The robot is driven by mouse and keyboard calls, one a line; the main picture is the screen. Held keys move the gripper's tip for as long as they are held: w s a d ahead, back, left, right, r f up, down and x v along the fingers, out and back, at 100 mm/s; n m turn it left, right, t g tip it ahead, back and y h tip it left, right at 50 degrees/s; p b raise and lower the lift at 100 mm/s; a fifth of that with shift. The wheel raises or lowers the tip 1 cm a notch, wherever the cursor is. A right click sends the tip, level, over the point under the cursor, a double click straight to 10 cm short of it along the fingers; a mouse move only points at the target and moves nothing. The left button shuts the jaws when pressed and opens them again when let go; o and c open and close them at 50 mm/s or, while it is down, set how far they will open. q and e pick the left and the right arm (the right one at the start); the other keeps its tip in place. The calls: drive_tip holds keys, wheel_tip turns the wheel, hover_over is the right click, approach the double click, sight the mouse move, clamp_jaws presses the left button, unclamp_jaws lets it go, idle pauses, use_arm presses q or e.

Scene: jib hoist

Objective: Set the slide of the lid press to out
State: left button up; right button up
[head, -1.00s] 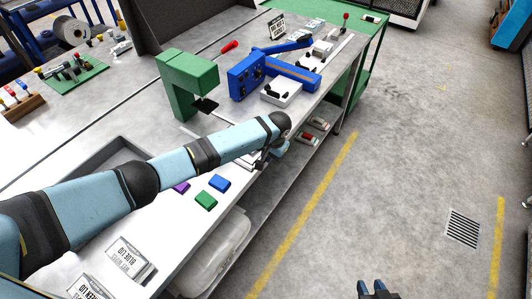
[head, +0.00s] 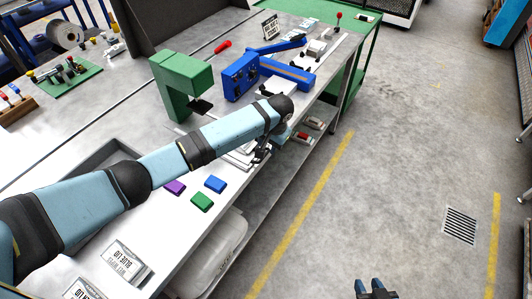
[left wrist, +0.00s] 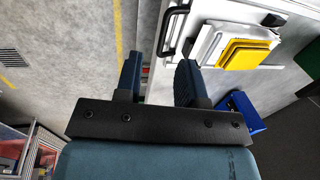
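The green C-shaped frame of the lid press (head: 180,85) stands on the bench in the head view, with a black ram under its arm. The left wrist view shows a white slide plate (left wrist: 212,40) with a yellow block (left wrist: 247,53) on it and a black bar handle (left wrist: 172,32) at its bench-edge end. My left gripper (left wrist: 158,62) is open, its fingers apart beside the handle; no grip shows. In the head view my left gripper (head: 261,150) is partly hidden by its own wrist, and the arm covers much of the slide. My right gripper (head: 375,287) is over the floor, fingers slightly apart.
Purple (head: 174,187), blue (head: 215,184) and green (head: 202,201) blocks lie near the bench edge. A blue machine (head: 240,76) stands beyond the press. A lower shelf (head: 268,195) runs under the bench.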

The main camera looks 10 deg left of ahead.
use_arm(q)
wheel_tip(320, 180, up, 7)
drive_tip(key=d, duration=0.1)
drive_tip(key=shift+s+d, duration=0.2)
drive_tip(key=shift+s, duration=0.05)
drive_tip(key=s+d+f+t+h, duration=0.35)
drive_tip(key=s+f+h, duration=0.25)
drive_tip(key=s+f, duration=0.85)
drive_tip(key=s+a+t, duration=0.3)
drive_tip(key=s+a, duration=0.2)
drive_tip(key=s, duration=0.4)
drive_tip(key=s+a+f+t, duration=0.1)
drive_tip(key=s+a+t, duration=0.2)
drive_tip(key=s+a, duration=0.3)
drive_tip(key=s, duration=0.3)
drive_tip(key=shift+s+a+n+t+y, duration=0.2)
drive_tip(key=shift+n+t+y, duration=0.15)
drive_tip(key=shift+n+y, duration=0.05)
